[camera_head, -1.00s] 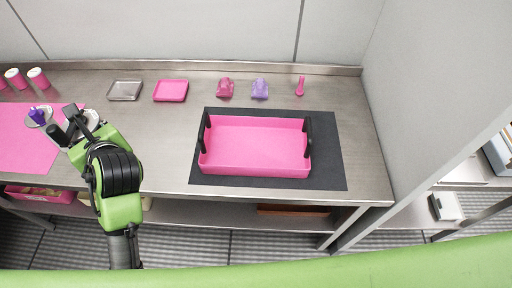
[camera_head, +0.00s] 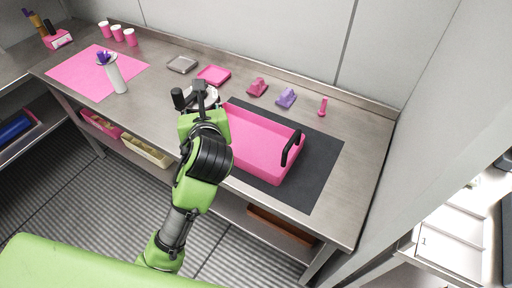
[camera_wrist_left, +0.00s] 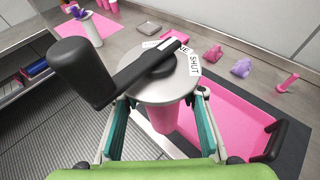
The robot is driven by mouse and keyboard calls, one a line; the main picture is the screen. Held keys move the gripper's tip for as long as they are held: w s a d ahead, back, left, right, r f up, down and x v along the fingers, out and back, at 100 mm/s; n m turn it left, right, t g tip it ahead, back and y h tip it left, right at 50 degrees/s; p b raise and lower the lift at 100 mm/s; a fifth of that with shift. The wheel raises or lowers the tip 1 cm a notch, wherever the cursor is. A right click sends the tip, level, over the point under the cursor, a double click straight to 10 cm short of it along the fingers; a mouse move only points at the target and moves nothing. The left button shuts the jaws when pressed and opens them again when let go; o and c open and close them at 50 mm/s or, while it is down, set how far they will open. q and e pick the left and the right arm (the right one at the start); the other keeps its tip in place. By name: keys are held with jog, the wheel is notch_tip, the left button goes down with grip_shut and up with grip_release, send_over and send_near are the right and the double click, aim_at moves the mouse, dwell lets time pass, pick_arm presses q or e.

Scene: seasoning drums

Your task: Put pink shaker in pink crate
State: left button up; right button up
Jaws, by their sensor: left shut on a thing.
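My left gripper (camera_head: 202,100) is shut on the pink shaker (camera_wrist_left: 163,118), which has a pink body and a round grey lid with a black handle and white labels, one reading "SHUT". In the head view my gripper and arm hide most of the shaker. The shaker is upright beside the left end of the pink crate (camera_head: 282,178); whether it is over the rim I cannot tell. The crate, with a black handle at its right end, sits on a dark mat and also shows in the left wrist view (camera_wrist_left: 232,120). My right gripper is not in view.
A white shaker with a purple top (camera_head: 116,78) stands on the pink mat (camera_head: 80,75). Pink cups (camera_head: 117,33), a grey tray (camera_head: 182,64), a pink tray (camera_head: 213,75) and small pink and purple items (camera_head: 286,97) line the back. The dark mat (camera_head: 318,165) is bare right of the crate.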

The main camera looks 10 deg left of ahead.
pick_arm(q)
jog(key=w+d+f+p, duration=0.2)
jog(key=w+d+f, duration=0.1)
jog(key=w+f, duration=1)
jog(key=shift+w+d, duration=0.15)
jog(key=shift+w, duration=0.15)
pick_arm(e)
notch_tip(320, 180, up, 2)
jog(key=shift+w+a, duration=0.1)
pick_arm(q)
jog(key=shift+f, duration=0.2)
jog(key=o, duration=1.3)
jog(key=shift+c, duration=0.2)
jog(key=shift+o, duration=0.2)
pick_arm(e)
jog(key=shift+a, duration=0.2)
